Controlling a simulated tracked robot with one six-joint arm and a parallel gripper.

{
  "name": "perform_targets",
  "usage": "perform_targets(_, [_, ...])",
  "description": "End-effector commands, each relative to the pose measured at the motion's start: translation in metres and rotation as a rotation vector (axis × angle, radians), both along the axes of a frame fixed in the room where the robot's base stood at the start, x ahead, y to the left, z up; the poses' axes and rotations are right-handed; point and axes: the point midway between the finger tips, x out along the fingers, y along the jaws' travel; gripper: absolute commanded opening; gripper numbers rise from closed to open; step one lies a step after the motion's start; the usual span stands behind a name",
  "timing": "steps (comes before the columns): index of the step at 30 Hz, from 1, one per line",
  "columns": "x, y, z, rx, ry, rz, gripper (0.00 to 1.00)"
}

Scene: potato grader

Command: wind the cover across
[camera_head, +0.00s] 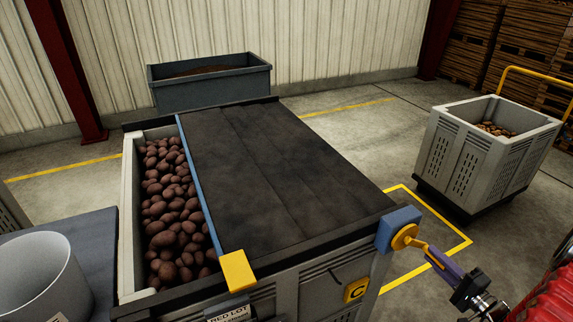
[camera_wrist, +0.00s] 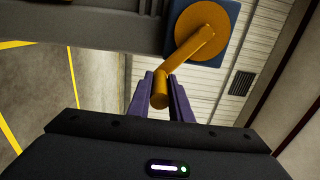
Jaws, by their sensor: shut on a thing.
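The black cover (camera_head: 275,165) lies over most of the bin of red potatoes (camera_head: 168,205). Its blue leading edge (camera_head: 200,190) runs along the left side, and a strip of potatoes shows uncovered left of it. A yellow block (camera_head: 237,270) sits at the near end of that edge. The orange crank (camera_head: 405,237) is on a blue housing (camera_head: 398,222) at the bin's near right corner. My gripper (camera_head: 436,256) is shut on the crank's handle. In the wrist view the purple fingers of my gripper (camera_wrist: 161,95) hold the orange handle (camera_wrist: 160,92) between them.
A grey crate (camera_head: 480,165) with some potatoes stands at the right beside a yellow rail. A dark grey tub (camera_head: 210,85) stands behind the bin. A white bucket (camera_head: 42,280) is at the near left. Yellow lines mark open floor on the right.

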Motion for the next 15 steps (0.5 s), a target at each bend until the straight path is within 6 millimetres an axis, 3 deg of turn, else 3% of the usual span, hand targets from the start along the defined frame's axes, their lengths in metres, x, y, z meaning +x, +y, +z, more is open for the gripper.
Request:
perform_targets(5, [0.0035,-0.0070,0.0144,0.000,-0.005,0.008,0.00])
perform_targets(15, [0.0041,-0.0103,0.0152,0.000,-0.003,0.003,0.00])
